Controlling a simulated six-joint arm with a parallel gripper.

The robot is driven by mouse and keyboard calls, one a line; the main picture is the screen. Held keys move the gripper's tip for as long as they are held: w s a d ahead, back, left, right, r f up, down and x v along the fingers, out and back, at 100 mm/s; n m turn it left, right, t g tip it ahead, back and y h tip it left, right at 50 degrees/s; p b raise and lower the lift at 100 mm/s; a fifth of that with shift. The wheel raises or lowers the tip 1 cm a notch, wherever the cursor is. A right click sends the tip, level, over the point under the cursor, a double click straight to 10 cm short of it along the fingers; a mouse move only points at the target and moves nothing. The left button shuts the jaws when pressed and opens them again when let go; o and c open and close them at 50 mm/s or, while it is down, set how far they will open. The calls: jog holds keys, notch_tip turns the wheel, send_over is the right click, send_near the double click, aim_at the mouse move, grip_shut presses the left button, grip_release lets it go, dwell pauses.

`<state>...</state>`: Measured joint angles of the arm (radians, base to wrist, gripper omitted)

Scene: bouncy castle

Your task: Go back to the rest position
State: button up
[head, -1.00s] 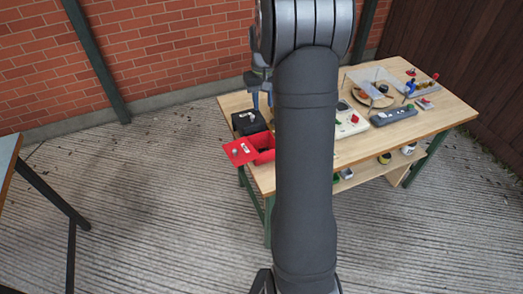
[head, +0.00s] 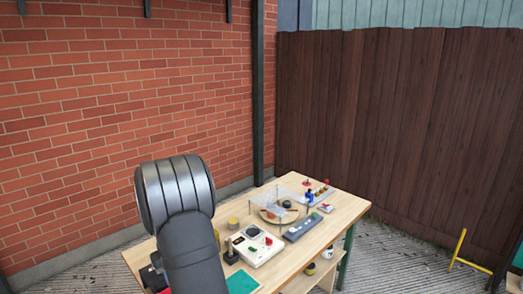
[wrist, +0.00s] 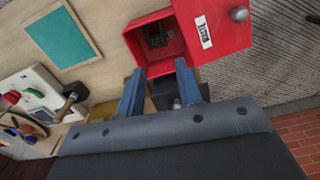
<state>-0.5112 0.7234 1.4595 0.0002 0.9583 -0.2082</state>
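My gripper (wrist: 160,78) shows in the wrist view as two blue fingers. They stand apart, with nothing visibly held between them. A red box (wrist: 133,38), open with dark contents inside, lies just beyond the fingertips. Its red lid (wrist: 228,42), with a white label and grey knob, is beside it at the right. A black box (wrist: 163,97) shows partly between and behind the fingers. In the head view my own arm covers the gripper and most of the red box.
The wooden table (head: 318,240) carries a white device (head: 258,247), a dark grey strip (head: 303,228), a clear cover over a round tray, and a green mat (head: 241,282). The teal mat (wrist: 60,40) lies left of the red box. A brick wall and brown fence stand behind.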

notch_tip(320, 180, down, 7)
jog(key=shift+f, duration=0.1)
jog(key=shift+r, duration=0.9)
jog(key=shift+f, duration=0.1)
